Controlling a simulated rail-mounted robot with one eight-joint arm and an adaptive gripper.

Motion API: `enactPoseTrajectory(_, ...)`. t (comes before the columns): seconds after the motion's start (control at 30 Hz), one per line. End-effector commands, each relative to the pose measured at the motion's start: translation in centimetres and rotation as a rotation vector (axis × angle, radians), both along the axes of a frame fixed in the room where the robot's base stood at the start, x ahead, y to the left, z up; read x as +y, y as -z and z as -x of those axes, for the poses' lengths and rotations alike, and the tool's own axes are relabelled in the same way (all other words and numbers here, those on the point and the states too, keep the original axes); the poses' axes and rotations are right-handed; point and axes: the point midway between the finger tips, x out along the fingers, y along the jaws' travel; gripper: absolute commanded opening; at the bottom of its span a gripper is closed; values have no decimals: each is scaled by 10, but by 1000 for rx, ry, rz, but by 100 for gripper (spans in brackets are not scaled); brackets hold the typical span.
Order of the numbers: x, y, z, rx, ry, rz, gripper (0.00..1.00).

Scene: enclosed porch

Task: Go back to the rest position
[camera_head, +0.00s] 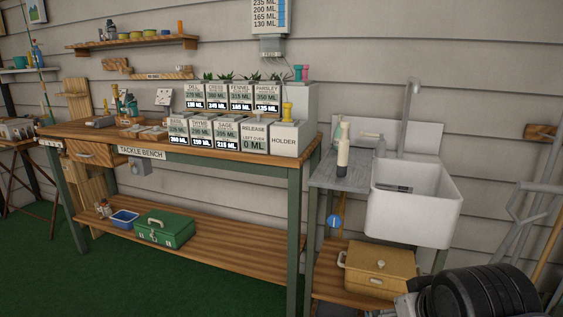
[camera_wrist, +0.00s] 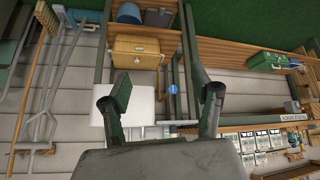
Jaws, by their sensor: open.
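My gripper (camera_wrist: 163,92) shows in the wrist view, with its two dark fingers spread wide apart and nothing between them. The wrist view is upside down. Beyond the fingers are the white sink (camera_wrist: 140,105) and a tan box (camera_wrist: 136,52), both apart from the gripper as far as I can see. In the head view the fingers do not show; a dark ridged part, probably of my arm, fills the lower right corner.
The tackle bench (camera_head: 142,152) carries several labelled boxes (camera_head: 216,95) and a holder (camera_head: 284,141). The sink (camera_head: 412,205) stands right of it, above the tan box (camera_head: 378,268). A green toolbox (camera_head: 165,229) is on the low shelf. Green floor (camera_head: 50,270) is clear in front.

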Motion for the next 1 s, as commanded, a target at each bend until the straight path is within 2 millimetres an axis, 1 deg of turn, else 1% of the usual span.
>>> enactPoseTrajectory(0.03,3,2,8,5,6,-22,60)
enactPoseTrajectory(0.13,8,6,22,17,18,-67,60)
enactPoseTrajectory(0.17,9,2,23,18,19,-73,60)
enactPoseTrajectory(0.2,9,-9,21,17,18,-69,60)
enactPoseTrajectory(0.47,9,-52,20,16,17,-67,60)
enactPoseTrajectory(0.57,9,-73,20,16,16,-67,60)
enactPoseTrajectory(0.8,9,-131,20,16,17,-66,60)
enactPoseTrajectory(0.9,9,-151,20,16,17,-66,60)
enactPoseTrajectory(1.0,9,-166,20,16,17,-66,60)
